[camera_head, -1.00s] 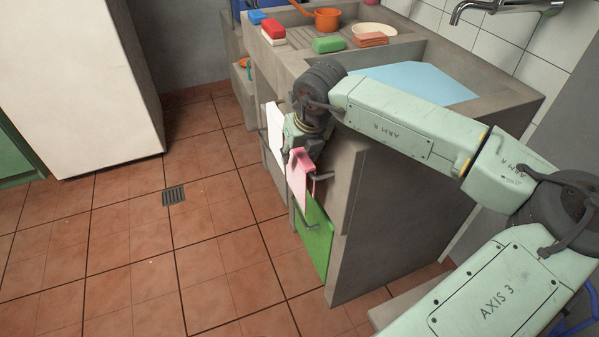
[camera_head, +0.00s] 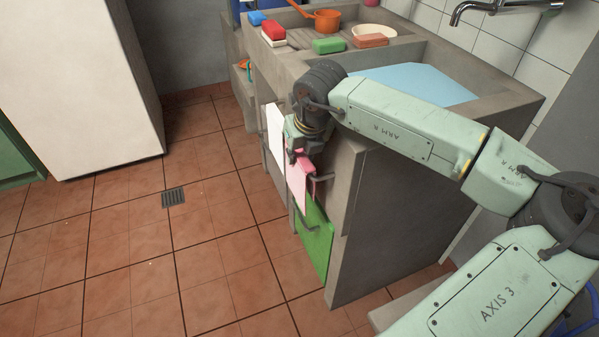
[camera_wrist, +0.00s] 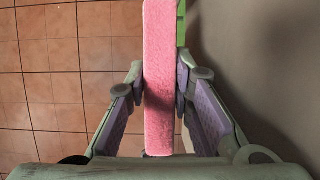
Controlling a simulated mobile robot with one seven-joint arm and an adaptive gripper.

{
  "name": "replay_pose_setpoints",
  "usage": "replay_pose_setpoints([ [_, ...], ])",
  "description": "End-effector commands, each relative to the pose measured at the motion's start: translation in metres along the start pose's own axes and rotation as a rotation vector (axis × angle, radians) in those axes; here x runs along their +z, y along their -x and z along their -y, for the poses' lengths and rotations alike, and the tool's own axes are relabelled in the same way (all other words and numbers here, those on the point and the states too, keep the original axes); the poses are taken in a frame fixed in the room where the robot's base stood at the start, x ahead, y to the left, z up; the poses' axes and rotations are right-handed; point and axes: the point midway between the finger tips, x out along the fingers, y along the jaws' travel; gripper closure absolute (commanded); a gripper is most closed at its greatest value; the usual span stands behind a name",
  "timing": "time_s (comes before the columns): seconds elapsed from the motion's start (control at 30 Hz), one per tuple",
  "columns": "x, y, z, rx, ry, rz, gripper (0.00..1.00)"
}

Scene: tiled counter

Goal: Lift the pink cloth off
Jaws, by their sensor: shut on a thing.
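The pink cloth (camera_head: 296,187) hangs folded over a bar on the side of the concrete sink counter, between a white cloth (camera_head: 275,136) and a green cloth (camera_head: 315,238). My gripper (camera_head: 296,157) is at its top edge. In the wrist view the pink cloth (camera_wrist: 159,60) runs lengthwise between my two fingers. My gripper (camera_wrist: 160,88) is shut on it, one fingertip against each side. The bar under the cloth is mostly hidden.
The grey counter side (camera_head: 385,225) stands close to the right of my gripper. A dark bar end (camera_head: 322,177) sticks out beside the cloth. The tiled floor (camera_head: 130,240) to the left is open, with a small drain (camera_head: 174,196).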

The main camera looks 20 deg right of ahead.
Motion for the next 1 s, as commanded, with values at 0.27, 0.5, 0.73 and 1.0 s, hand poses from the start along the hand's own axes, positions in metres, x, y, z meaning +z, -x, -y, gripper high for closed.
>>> replay_pose_setpoints([
  [0.27, -0.0001, -0.0001, -0.0001, 0.0, 0.0, 0.0, 1.0],
  [0.5, 0.0001, 0.0001, -0.0001, 0.0, 0.0, 0.0, 1.0],
  [0.73, 0.0005, 0.0009, -0.0001, 0.0, 0.0, 0.0, 1.0],
  [1.0, 0.0043, 0.0096, 0.0, 0.0, 0.001, 0.001, 1.0],
])
